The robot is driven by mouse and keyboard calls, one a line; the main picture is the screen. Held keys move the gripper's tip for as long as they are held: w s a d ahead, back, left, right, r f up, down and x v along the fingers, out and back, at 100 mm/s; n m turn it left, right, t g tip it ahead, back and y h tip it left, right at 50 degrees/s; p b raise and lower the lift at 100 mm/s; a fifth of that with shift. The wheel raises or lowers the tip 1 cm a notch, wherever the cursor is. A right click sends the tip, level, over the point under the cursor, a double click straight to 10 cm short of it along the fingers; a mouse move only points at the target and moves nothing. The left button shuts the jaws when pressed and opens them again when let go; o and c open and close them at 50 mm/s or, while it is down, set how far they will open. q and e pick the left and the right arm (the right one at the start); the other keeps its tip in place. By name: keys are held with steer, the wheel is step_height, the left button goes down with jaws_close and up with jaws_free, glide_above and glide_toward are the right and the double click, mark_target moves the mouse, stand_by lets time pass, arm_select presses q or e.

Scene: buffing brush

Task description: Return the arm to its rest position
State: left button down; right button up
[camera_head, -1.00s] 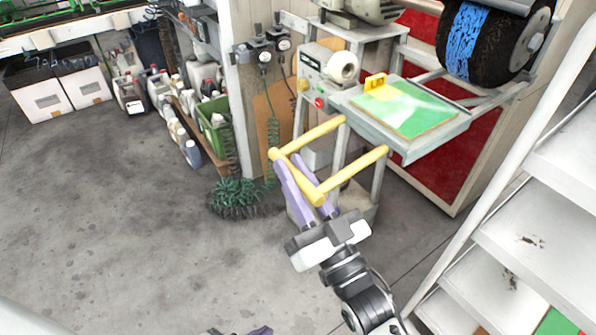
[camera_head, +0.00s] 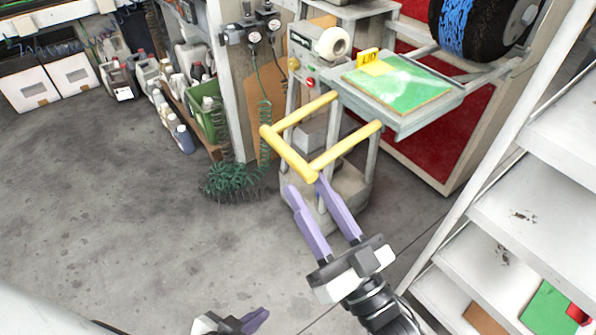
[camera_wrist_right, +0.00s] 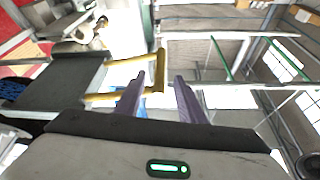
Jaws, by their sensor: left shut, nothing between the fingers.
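My right gripper (camera_head: 306,187) has purple fingers and is open with nothing between them. Its fingertips are just below the near corner of a yellow U-shaped handle (camera_head: 288,153) in the head view. One fingertip appears close to that corner; I cannot tell if they touch. In the right wrist view, the open right gripper (camera_wrist_right: 158,78) points toward the handle (camera_wrist_right: 157,68), with the bar's end showing between the fingertips. My left gripper (camera_head: 258,320) is low at the bottom edge of the head view, partly cut off, and shut and empty.
The handle joins a machine table (camera_head: 405,122) with a green panel and a yellow tag. A dark buffing brush (camera_head: 490,28) is above it. White metal steps (camera_head: 520,215) stand at the right. Bottles and a green crate (camera_head: 207,118) are at the left.

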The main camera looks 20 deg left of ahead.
steer(key=shift+v, duration=0.85)
